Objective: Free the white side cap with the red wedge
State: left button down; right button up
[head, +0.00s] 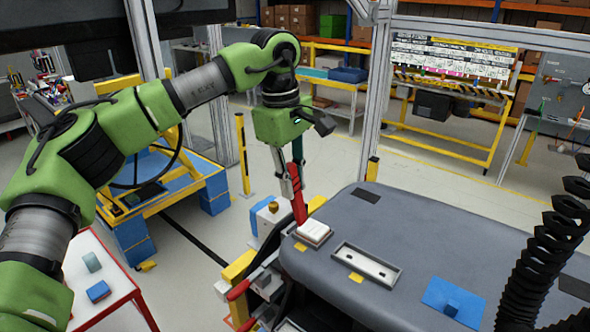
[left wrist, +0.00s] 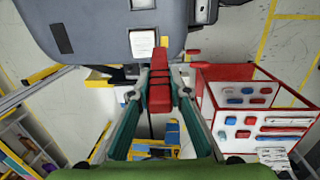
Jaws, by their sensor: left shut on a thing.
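The white side cap (head: 314,232) sits at the near left edge of the grey dashboard (head: 400,225). It also shows in the left wrist view (left wrist: 142,43), near the dashboard edge. My left gripper (head: 294,183) points down above that edge and is shut on the red wedge (head: 299,208). In the left wrist view the wedge (left wrist: 160,92) lies between both fingers (left wrist: 159,80), its tip reaching the dashboard edge right beside the cap. I cannot tell whether the tip touches the cap or is in its seam. My right gripper is not in view.
A red-edged white table (head: 105,270) with small blocks stands at the lower left. A black corrugated hose (head: 530,260) hangs at right.

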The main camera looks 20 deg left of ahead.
aim_at(291, 204)
pick_arm(q)
jog(key=shift+s+f, duration=0.1)
jog(key=shift+f, duration=0.2)
jog(key=shift+s+f+b, duration=0.1)
jog(key=shift+f+b, duration=0.2)
jog(key=shift+b, duration=0.15)
notch_tip(291, 204, down, 5)
jog(key=b, duration=0.3)
jog(key=shift+a+r+b, duration=0.1)
jog(key=shift+r+b, duration=0.1)
jog(key=shift+b, duration=0.1)
jog(key=shift+f, duration=0.1)
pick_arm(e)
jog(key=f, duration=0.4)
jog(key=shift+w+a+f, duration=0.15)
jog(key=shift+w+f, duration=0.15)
pick_arm(q)
jog(key=shift+s+f, duration=0.15)
jog(key=shift+f, duration=0.05)
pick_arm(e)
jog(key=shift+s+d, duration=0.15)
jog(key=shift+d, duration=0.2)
pick_arm(q)
jog(key=shift+r, duration=0.1)
